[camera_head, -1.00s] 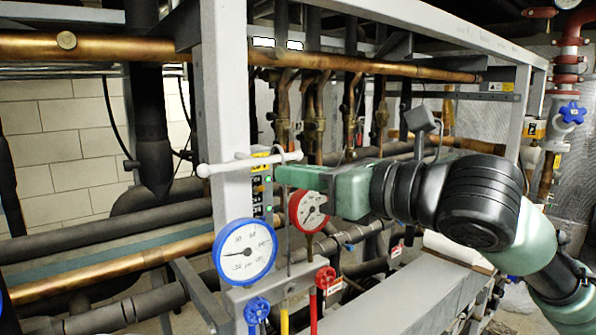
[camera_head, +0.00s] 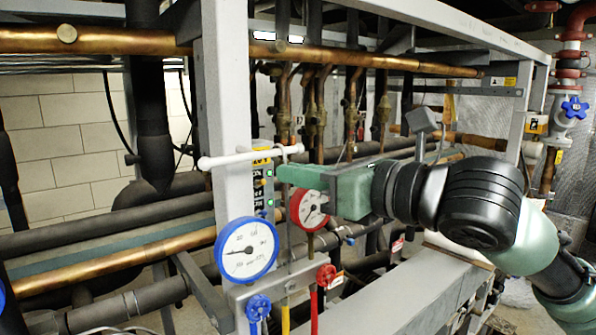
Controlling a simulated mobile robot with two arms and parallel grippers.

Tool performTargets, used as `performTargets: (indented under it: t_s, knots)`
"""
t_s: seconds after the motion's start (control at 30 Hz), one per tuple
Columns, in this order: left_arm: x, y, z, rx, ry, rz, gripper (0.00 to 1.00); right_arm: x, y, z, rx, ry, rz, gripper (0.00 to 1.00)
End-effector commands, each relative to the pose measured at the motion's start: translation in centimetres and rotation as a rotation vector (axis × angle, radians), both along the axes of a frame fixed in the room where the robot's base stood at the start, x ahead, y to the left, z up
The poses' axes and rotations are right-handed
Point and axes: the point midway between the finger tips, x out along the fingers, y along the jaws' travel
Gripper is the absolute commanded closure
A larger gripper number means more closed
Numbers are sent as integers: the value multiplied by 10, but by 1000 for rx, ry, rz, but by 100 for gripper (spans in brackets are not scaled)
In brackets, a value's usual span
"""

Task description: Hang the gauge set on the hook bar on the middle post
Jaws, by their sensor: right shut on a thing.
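The gauge set has a blue-rimmed gauge (camera_head: 247,250), a red-rimmed gauge (camera_head: 309,209) and a grey manifold body (camera_head: 270,287) with blue and red valve knobs. It hangs upright in front of the middle post (camera_head: 226,100). A thin wire hanger rises from it to the white hook bar (camera_head: 235,159); I cannot tell whether the hanger rests over the bar. My right gripper (camera_head: 284,173) reaches in from the right, just below the bar's right end. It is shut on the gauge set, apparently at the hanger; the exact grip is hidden. My left gripper is out of view.
A small box with green lights (camera_head: 262,185) is on the post behind the hanger. A copper pipe (camera_head: 390,62) crosses above the arm. A grey beam (camera_head: 400,295) lies to the lower right, and dark insulated pipes (camera_head: 110,230) run at the left.

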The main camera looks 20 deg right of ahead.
Motion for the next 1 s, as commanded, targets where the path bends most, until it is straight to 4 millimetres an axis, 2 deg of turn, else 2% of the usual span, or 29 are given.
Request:
performTargets:
  t_s: [0.27, 0.3, 0.37, 0.6, 0.63, 1.0]
  knots:
    - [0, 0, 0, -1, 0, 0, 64, -1, 0, 1, 0, -4, 0, 100]
    - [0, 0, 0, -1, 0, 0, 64, 0, 0, 1, 0, -4, 0, 86]
    - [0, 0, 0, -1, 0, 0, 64, 0, 0, 0, 0, -4, 0, 70]
    - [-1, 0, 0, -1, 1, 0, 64, 0, 0, -1, -1, -1, 0, 69]
    - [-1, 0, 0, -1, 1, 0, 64, 0, 1, -5, -4, 10, 0, 64]
    - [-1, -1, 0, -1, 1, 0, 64, -3, -2, -2, -3, 4, -2, 64]
